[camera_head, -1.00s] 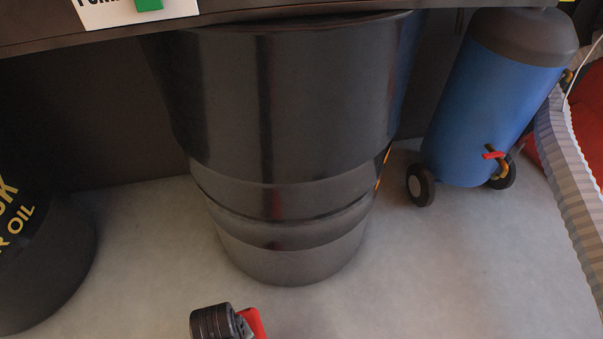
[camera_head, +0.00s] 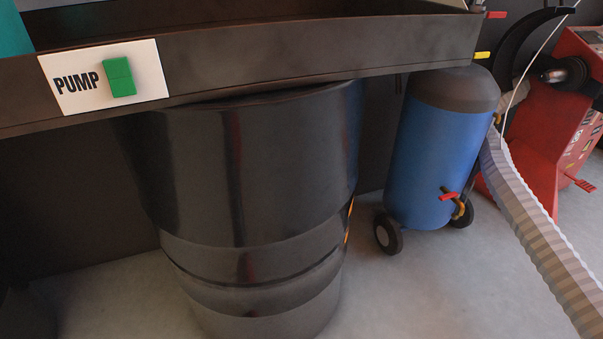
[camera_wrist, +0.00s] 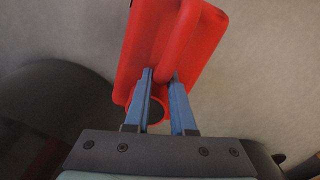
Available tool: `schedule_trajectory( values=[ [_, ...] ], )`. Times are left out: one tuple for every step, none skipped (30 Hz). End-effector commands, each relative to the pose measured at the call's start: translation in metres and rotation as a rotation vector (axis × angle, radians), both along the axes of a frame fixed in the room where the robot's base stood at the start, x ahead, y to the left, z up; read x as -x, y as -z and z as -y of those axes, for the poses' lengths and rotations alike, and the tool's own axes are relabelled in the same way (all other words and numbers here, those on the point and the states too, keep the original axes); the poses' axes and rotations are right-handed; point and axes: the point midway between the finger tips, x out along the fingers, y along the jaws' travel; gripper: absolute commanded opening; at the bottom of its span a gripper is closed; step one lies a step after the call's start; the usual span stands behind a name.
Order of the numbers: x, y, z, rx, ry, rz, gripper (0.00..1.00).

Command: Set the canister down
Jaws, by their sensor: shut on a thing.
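A red canister (camera_wrist: 190,40) shows in the wrist view, straight ahead of my gripper. My gripper (camera_wrist: 160,78) has its two blue fingers shut on the canister, around a bar-like part that looks like its handle. A dark round opening or part shows between the fingers. Pale floor shows behind the canister; I cannot tell how far above it the canister hangs. Neither the canister nor my gripper is in the head view.
A black drum (camera_head: 250,190) stands under a dark basin with a pump switch (camera_head: 105,77). A blue wheeled tank (camera_head: 435,150) is to its right. A ribbed hose (camera_head: 535,230) and a red machine (camera_head: 550,140) are further right. Grey floor (camera_head: 420,290) is clear in front of the tank.

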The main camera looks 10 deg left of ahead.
Motion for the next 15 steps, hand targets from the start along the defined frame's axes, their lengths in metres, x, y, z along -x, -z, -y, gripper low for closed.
schedule_trajectory(
  values=[
    [-0.004,-0.003,0.001,-0.001,0.01,0.002,0.0],
    [-0.005,-0.003,0.002,-0.002,0.015,0.003,0.0],
    [-0.007,-0.004,0.003,-0.002,0.022,0.003,0.0],
    [-0.009,-0.006,0.004,-0.002,0.028,0.003,0.0],
    [-0.013,-0.008,0.006,-0.002,0.041,0.004,0.0],
    [-0.017,-0.01,0.008,-0.002,0.055,0.003,0.0],
    [-0.02,-0.012,0.01,-0.002,0.065,0.003,0.0],
    [-0.023,-0.013,0.011,-0.002,0.075,0.003,0.0],
    [-0.027,-0.016,0.013,-0.002,0.089,0.003,0.0],
    [-0.031,-0.018,0.016,-0.002,0.104,0.004,0.0],
    [-0.035,-0.021,0.018,-0.002,0.12,0.004,0.0],
    [-0.04,-0.024,0.022,-0.001,0.14,0.003,0.0],
    [-0.043,-0.026,0.024,-0.001,0.154,0.003,0.0],
    [-0.048,-0.029,0.026,-0.001,0.169,0.003,0.0],
    [-0.054,-0.033,0.031,-0.001,0.194,0.004,0.0]
  ],
)
